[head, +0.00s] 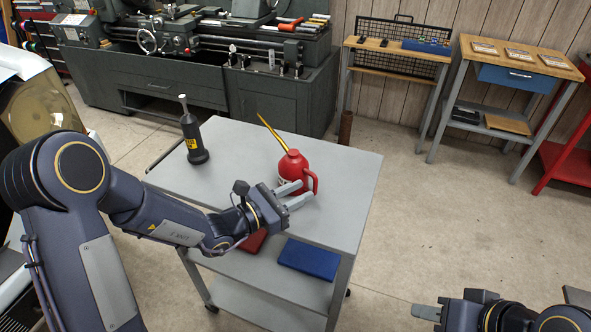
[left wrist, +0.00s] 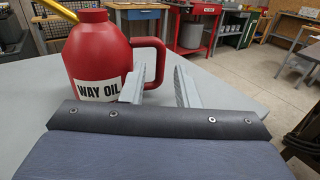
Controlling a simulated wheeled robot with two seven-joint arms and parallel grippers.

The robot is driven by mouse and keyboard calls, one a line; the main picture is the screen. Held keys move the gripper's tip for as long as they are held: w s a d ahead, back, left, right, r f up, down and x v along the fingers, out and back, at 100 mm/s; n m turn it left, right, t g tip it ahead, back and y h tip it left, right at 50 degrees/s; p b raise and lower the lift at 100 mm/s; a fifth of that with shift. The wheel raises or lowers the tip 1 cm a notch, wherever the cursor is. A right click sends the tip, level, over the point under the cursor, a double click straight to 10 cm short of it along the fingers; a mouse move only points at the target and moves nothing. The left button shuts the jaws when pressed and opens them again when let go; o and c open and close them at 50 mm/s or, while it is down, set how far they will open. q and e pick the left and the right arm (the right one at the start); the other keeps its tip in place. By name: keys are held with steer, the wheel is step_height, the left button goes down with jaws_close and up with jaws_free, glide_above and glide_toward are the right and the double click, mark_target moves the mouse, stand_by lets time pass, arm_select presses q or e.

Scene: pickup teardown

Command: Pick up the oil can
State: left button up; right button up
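The oil can (head: 291,168) is red with a long yellow spout and a loop handle. It stands upright on the grey cart top. In the left wrist view the oil can (left wrist: 97,60) shows a "WAY OIL" label, and its handle is on the right. My left gripper (head: 299,194) is open just in front of the can, near its handle side. My right gripper (head: 450,304) is at the bottom right, far from the can.
A black bottle-like tool with a yellow label (head: 194,140) stands on the cart top (head: 345,170) at the left. A red item (head: 252,241) and a blue item (head: 309,258) lie on the shelf below. A lathe (head: 180,50) stands behind. The cart's right side is clear.

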mark_target(315, 185)
arm_select(q)
steer(key=p+x, duration=0.1)
steer(key=x, duration=0.4)
steer(key=shift+w+d+f, duration=0.1)
steer(key=shift+f, duration=0.1)
steer(key=shift+c, duration=0.5)
jaws_close()
